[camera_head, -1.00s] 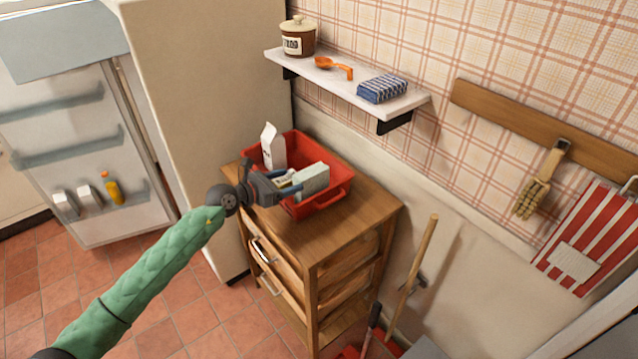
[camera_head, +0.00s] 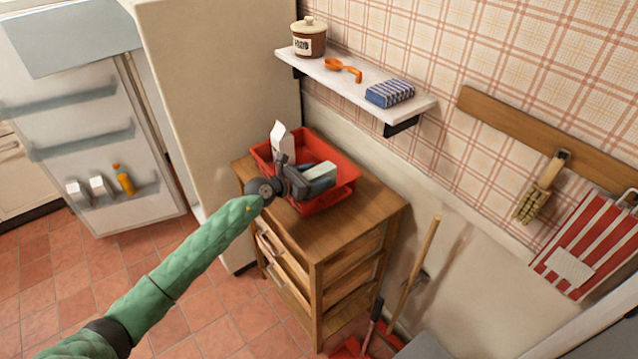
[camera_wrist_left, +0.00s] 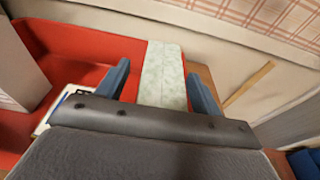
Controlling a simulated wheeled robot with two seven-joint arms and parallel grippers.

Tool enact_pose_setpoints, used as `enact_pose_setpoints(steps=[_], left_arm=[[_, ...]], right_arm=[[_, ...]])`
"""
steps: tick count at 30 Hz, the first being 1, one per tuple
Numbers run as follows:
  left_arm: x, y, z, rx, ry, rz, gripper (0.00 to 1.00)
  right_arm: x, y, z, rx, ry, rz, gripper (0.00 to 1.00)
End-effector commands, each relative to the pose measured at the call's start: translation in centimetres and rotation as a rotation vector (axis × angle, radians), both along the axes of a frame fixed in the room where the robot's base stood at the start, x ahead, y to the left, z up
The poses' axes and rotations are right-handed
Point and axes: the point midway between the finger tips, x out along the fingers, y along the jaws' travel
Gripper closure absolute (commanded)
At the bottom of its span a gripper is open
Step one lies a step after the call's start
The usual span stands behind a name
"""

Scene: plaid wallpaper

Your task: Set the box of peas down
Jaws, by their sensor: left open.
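A pale green box (camera_head: 322,172), seemingly the box of peas though no label is readable, stands in the red basket (camera_head: 338,193) at its right side. My left gripper (camera_head: 318,179) is over the basket, at the box. In the left wrist view the box (camera_wrist_left: 163,72) shows between the two spread fingers of the left gripper (camera_wrist_left: 160,85), with a gap on each side. The gripper is open. The box's lower part is hidden behind the gripper body. My right gripper is not in view.
The basket also holds a white carton (camera_head: 282,140) and a labelled item (camera_wrist_left: 72,98). It stands on a wooden drawer cabinet (camera_head: 350,225), whose front right top is clear. Above is a wall shelf (camera_head: 355,85) with a jar, orange spoon and blue striped packet. A fridge door (camera_head: 90,140) stands open left.

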Motion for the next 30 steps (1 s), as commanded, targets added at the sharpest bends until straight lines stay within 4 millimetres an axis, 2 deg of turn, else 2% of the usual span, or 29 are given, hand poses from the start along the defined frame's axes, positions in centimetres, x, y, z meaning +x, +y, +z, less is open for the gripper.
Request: enact_pose_setpoints(steps=[6,16,25,30], left_arm=[[0.0,0.0,-0.1,0.000,0.000,0.000,0.36],[0.0,0.0,-0.1,0.000,0.001,0.000,1.00],[0.0,0.0,0.2,-0.001,-0.001,0.000,1.00],[0.0,0.0,1.9,0.000,-0.003,-0.002,1.00]], right_arm=[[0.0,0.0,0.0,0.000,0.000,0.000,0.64],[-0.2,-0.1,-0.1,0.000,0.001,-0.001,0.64],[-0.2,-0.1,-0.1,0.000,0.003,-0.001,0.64],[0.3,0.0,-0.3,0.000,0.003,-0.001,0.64]])
